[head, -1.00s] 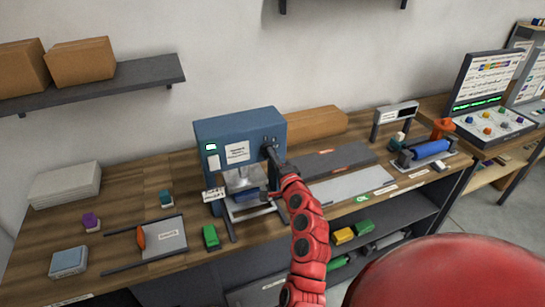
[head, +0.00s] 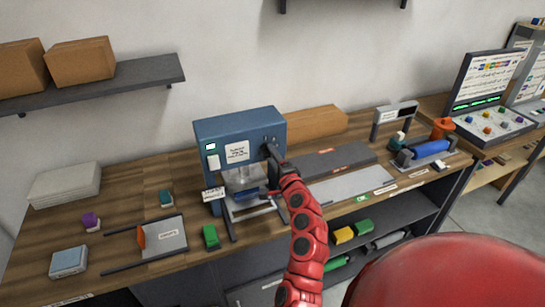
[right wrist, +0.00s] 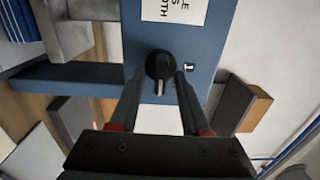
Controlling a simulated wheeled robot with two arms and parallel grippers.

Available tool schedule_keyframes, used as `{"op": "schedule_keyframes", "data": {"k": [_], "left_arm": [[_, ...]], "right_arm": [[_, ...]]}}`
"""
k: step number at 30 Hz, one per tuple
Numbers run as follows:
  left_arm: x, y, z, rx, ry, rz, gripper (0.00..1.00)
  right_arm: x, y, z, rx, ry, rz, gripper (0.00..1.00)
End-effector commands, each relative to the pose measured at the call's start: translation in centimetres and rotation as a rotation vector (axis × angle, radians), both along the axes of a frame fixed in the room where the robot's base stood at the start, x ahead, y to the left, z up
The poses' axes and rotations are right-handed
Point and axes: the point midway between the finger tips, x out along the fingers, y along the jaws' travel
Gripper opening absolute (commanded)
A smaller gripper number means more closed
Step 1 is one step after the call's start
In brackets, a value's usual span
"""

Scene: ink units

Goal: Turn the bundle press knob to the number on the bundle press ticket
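The blue bundle press (head: 215,130) stands against the wall in the head view. Its black knob (right wrist: 159,66) shows in the right wrist view, with its grip bar pointing down the picture; in the head view my gripper covers it. My right gripper (right wrist: 164,74) is open, its fingertips on either side of the knob with small gaps. It also shows in the head view (head: 270,152), at the press's right front. A small white card (head: 213,194) stands at the press's lower left; its print is too small to read, and I cannot tell if it is the ticket. My left gripper is out of view.
A white printed label (head: 236,153) is on the press front. A green block (head: 210,236) and a grey plate (head: 162,238) lie left of the press. A cardboard box (head: 316,124) and a dark flat panel (head: 332,160) lie to the right.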

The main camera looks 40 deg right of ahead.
Motion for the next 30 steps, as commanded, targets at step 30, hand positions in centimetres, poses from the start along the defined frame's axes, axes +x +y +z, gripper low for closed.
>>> {"op": "schedule_keyframes", "data": {"k": [30], "left_arm": [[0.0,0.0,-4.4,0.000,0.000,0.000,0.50]], "right_arm": [[-11.3,2.7,-0.4,0.000,-0.002,-0.002,0.47]]}}
